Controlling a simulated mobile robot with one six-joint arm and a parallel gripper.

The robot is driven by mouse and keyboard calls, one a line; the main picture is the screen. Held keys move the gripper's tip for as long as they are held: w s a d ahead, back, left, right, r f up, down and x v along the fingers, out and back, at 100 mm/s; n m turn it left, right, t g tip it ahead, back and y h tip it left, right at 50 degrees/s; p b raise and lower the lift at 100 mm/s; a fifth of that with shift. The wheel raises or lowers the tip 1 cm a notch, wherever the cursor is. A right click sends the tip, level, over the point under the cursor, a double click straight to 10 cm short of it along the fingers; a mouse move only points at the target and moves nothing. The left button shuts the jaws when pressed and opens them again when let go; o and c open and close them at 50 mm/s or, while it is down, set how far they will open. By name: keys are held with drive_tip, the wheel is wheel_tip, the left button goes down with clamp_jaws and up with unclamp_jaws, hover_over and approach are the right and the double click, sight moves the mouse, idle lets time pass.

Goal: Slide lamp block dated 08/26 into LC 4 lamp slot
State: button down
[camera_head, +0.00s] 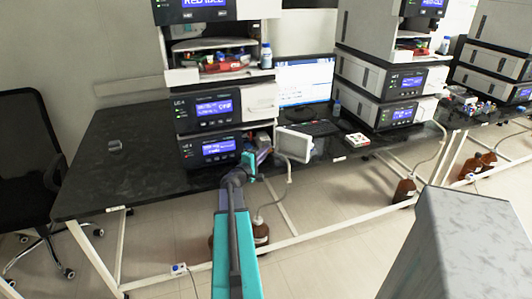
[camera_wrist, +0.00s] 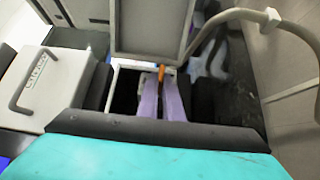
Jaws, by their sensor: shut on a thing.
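My gripper (camera_wrist: 163,88) reaches with two pale purple fingers into a white-framed opening in the wrist view. The fingers are shut on a narrow thing, whose orange part (camera_wrist: 161,73) shows between their tips. I take this to be the lamp block; its date is not readable and most of it is hidden. The opening, seemingly the lamp slot (camera_wrist: 117,80), is dark inside. In the head view, my arm reaches the right front of the lower unit (camera_head: 208,149) in the stack marked LC 4. How deep the block sits cannot be told.
An open pale door panel (camera_head: 293,144) stands right of the opening, close to my gripper. A small grey object (camera_head: 115,145) lies on the black table (camera_head: 95,175). A hose (camera_wrist: 225,14) curves past the panel. A monitor (camera_head: 305,82) and keyboard stand behind.

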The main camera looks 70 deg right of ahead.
sight(261, 146)
drive_tip(key=shift+w+d+r+p, duration=0.1)
drive_tip(key=shift+w+d+p, duration=0.7)
drive_tip(key=shift+d, duration=0.15)
drive_tip(key=shift+w+d+p, duration=0.7)
drive_tip(key=shift+d+p, duration=0.1)
drive_tip(key=shift+d, duration=0.1)
drive_tip(key=shift+f+b, duration=0.3)
drive_tip(key=shift+b, duration=0.3)
drive_tip(key=c, duration=1.8)
unclamp_jaws()
drive_tip(key=shift+c, duration=0.2)
drive_tip(key=shift+a+b, duration=0.2)
drive_tip(key=shift+b, duration=0.1)
drive_tip(key=shift+w+a+b, duration=0.45)
drive_tip(key=shift+a+b, duration=0.05)
drive_tip(key=shift+a, duration=1.7)
drive_tip(key=shift+w+a+b, duration=0.4)
drive_tip(key=shift+a+b, duration=0.1)
drive_tip(key=shift+a, duration=1.75)
drive_tip(key=shift+w+a+b, duration=0.45)
drive_tip(key=shift+a+b, duration=0.05)
drive_tip(key=shift+a, duration=1.7)
